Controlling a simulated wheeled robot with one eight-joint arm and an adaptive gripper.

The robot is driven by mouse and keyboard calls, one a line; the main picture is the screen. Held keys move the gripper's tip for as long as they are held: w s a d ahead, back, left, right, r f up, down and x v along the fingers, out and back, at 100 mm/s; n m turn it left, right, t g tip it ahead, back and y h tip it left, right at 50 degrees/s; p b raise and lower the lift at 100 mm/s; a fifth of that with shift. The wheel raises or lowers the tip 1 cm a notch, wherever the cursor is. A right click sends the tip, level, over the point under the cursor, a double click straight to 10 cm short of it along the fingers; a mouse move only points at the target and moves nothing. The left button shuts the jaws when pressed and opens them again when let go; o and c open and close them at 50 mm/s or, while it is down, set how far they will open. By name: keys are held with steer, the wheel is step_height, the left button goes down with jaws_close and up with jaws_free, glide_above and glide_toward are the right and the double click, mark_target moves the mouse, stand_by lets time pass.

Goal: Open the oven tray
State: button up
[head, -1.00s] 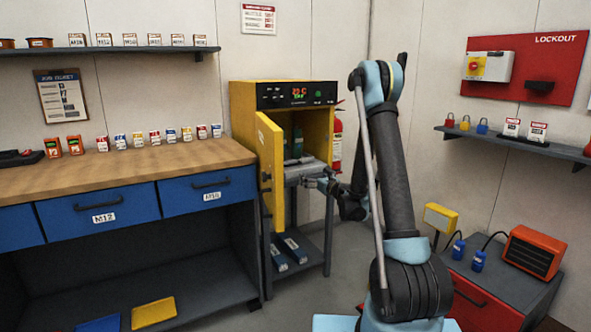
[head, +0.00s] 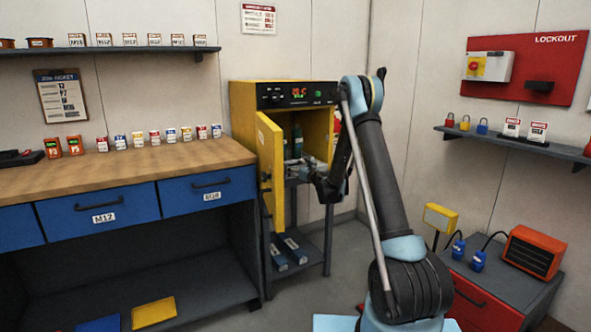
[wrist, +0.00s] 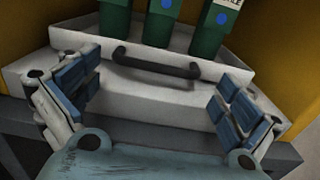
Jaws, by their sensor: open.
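The yellow oven (head: 318,130) stands with its door (head: 270,170) swung open to the left. In the wrist view the pale grey oven tray (wrist: 80,52) fills the middle, with a dark bar handle (wrist: 155,66) on its front. Several green canisters (wrist: 160,22) with blue dots stand on it. My gripper (wrist: 150,105) is open and empty, its blue-padded fingers on either side of the handle and a little short of it. In the head view my gripper (head: 325,185) is at the oven's opening, and my arm hides part of the oven's right side.
The open door stands just left of my gripper. A grey stand (head: 325,225) with several blue-grey packs on its lower shelf is under the oven. A wooden-topped workbench (head: 120,180) is to the left, a red cabinet (head: 490,300) to the right.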

steer(key=shift+x, duration=0.95)
steer(key=shift+d+r, duration=0.1)
steer(key=c, duration=1.5)
steer(key=shift+d, duration=0.1)
